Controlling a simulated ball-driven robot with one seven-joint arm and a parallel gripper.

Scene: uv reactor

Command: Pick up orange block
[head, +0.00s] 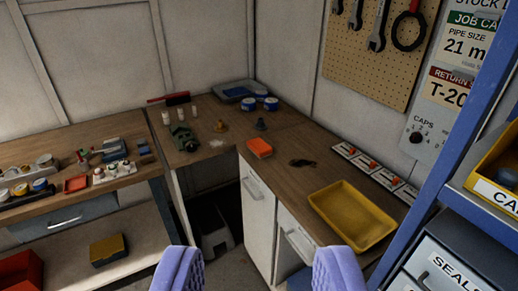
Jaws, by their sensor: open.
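The orange block (259,147) lies flat on the wooden corner worktop, near its inner front edge above a white cabinet. It is small in the head view, and nothing covers it. My gripper (258,272) shows as two blue-purple fingers at the bottom of the head view. The fingers are wide apart with nothing between them. My gripper is well short of the block, on the near side of the worktop.
A yellow tray (352,217) sits on the worktop to the right. A dark small item (302,162) lies between tray and block. A blue shelf post (437,150) rises at right. White cabinets (257,213) stand below the block.

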